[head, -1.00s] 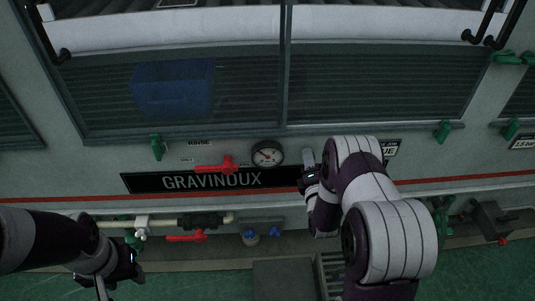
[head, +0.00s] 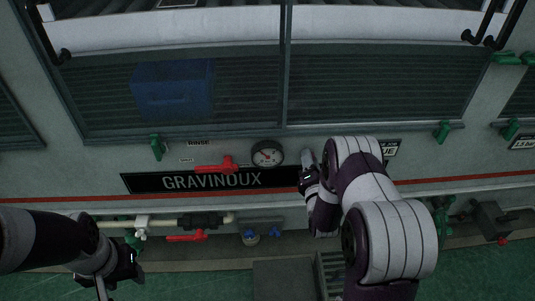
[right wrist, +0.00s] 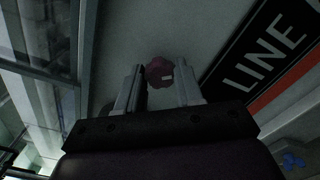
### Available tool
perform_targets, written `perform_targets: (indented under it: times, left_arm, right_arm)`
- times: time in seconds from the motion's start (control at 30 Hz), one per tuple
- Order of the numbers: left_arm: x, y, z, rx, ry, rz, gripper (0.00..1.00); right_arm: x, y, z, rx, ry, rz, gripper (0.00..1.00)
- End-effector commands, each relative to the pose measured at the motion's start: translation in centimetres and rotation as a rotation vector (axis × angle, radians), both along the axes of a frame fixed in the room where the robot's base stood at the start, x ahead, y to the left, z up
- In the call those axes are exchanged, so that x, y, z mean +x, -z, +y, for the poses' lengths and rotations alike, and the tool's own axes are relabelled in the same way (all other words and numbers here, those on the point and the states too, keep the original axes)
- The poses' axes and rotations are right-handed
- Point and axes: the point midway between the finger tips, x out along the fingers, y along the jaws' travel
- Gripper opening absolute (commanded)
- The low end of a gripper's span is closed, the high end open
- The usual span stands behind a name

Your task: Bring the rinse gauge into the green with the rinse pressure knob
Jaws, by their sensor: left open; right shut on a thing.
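The rinse pressure knob (right wrist: 160,72) is dark red with a pale mark and shows in the right wrist view. My right gripper (right wrist: 158,84) is shut on it, one finger at each side. In the head view my right gripper (head: 307,160) is just right of the gauge and its arm hides the knob. My left gripper (head: 118,284) is open and empty at lower left.
A red lever (head: 218,166) sits left of the gauge, and another red lever (head: 187,237) is below. A green handle (head: 157,147) is at the left. Blue knobs (head: 250,238) are under the panel. A blue crate (head: 173,88) stands behind the window.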

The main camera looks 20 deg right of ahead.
Motion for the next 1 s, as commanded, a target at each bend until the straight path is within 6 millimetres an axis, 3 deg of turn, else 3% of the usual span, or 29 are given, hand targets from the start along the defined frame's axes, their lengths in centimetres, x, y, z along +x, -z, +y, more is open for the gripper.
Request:
perform_targets:
  times: [0.1,0.33,0.53,0.77,0.9,1.0]
  left_arm:
    - [0.0,-0.02,0.0,0.0,0.0,0.0,0.5]
    - [0.0,-0.02,0.0,0.0,0.0,0.0,0.5]
    - [0.0,-0.09,0.0,0.0,0.0,0.0,0.5]
    - [0.0,-0.09,0.0,0.0,0.0,0.0,0.5]
    - [0.0,-0.15,0.0,0.0,0.0,0.0,0.5]
    - [-0.01,-0.13,0.0,0.0,0.0,0.0,0.5]
  right_arm:
    - [-0.14,0.24,0.03,-0.093,0.0,0.03,0.14]
    - [-0.14,0.23,0.04,-0.112,0.0,0.034,0.14]
    - [-0.1,0.19,0.03,-0.374,-0.001,0.096,0.14]
    - [-0.11,0.19,0.03,-0.39,-0.001,0.099,0.14]
    - [-0.09,0.16,0.03,-0.535,-0.001,0.134,0.14]
    - [-0.1,0.19,0.03,-0.536,-0.001,0.135,0.14]
